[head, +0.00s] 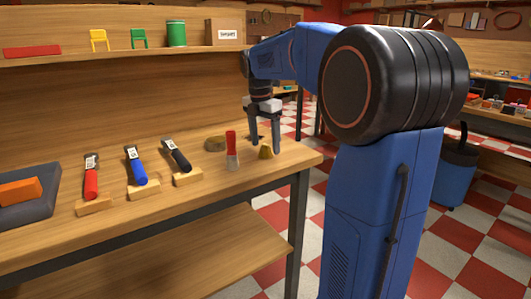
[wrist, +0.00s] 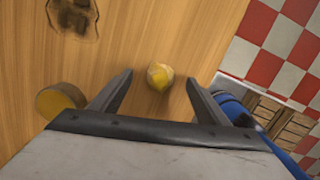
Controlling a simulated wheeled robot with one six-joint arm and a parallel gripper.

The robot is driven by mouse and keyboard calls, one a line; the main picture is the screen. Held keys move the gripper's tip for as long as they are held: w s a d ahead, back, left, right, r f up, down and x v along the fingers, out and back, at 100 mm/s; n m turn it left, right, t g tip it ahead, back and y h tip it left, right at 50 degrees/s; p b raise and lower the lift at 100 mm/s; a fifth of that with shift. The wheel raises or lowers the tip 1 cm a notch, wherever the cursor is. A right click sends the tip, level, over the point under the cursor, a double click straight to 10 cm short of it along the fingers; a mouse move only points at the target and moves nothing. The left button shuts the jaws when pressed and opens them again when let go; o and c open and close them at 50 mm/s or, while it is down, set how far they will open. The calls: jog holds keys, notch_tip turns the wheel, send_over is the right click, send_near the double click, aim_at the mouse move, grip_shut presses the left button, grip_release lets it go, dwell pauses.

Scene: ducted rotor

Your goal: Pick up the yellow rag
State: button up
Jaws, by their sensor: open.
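The yellow rag (head: 265,153) is a small crumpled lump on the workbench near its right end. It also shows in the wrist view (wrist: 160,76), centred between the fingertips. My gripper (head: 264,146) points down right at the rag, with its fingers apart. In the wrist view my gripper (wrist: 159,80) is open and empty, a finger on either side of the rag in the picture. I cannot tell exactly how far the fingertips are above the bench, and neither finger clearly touches the rag.
A red-handled brush (head: 231,145) stands just left of the gripper, beside a brownish lump (head: 214,144). The wrist view shows a round yellow-brown object (wrist: 60,100) and a dark stain (wrist: 73,15). Black (head: 176,155), blue (head: 136,165) and red (head: 91,178) tools lie farther left. The bench edge is close on the right.

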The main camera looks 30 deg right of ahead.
aim_at(266, 143)
jog(key=shift+d+f, duration=0.1)
jog(key=shift+f, duration=0.75)
jog(key=c, duration=1.1)
notch_tip(266, 143, up, 10)
